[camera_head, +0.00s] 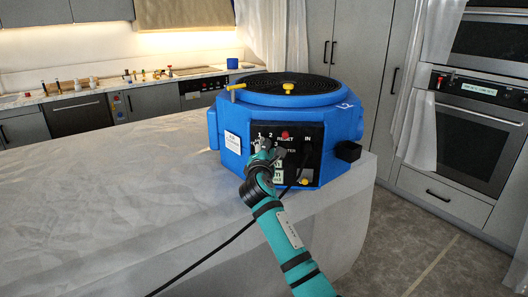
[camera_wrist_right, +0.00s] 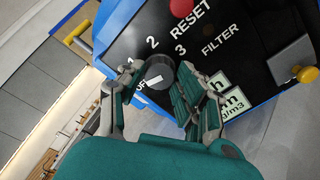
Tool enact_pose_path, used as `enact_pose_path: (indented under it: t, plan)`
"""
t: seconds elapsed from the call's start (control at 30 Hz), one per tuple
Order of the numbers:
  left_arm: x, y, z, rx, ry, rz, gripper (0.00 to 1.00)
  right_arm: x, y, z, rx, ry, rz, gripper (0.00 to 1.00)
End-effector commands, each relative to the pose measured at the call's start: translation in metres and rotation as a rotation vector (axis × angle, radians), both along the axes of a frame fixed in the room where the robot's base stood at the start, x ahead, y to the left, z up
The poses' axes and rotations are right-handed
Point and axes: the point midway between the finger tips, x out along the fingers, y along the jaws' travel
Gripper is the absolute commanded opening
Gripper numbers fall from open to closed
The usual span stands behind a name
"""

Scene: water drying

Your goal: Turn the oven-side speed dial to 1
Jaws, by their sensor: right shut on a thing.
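A blue air-mover machine (camera_head: 285,95) with a round black grille stands on the covered table. Its black control panel (camera_head: 311,135) carries the labels 1, 2, 3, RESET, IN and FILTER. In the right wrist view the round black speed dial (camera_wrist_right: 158,70) has a white mark on its lower left part, near the OFF label; the exact setting is hard to tell. My right gripper (camera_head: 268,154) is at the panel, and its fingers (camera_wrist_right: 155,88) are closed around the dial from both sides. In the head view the gripper largely hides the dial. My left gripper is out of view.
A black cable (camera_head: 215,247) runs across the white table cover (camera_head: 100,185). Ovens (camera_head: 470,145) stand at the right, beyond open floor.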

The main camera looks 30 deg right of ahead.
Motion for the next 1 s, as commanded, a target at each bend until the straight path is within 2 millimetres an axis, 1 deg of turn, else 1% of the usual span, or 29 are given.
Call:
enact_pose_path:
  t: [0.3, 0.6, 0.8, 1.0]
  plan:
    - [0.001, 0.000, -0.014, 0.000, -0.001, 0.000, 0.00, 0.000, 0.001, -0.001, 0.258, -0.165, 0.002, 0.02]
    - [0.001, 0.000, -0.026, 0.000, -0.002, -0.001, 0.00, 0.000, 0.001, -0.002, 0.470, -0.297, 0.003, 0.02]
    - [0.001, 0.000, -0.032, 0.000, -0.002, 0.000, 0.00, 0.000, 0.001, -0.003, 0.569, -0.358, 0.002, 0.02]
    - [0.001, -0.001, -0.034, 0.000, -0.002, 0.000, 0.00, 0.000, 0.001, -0.003, 0.626, -0.392, 0.001, 0.02]
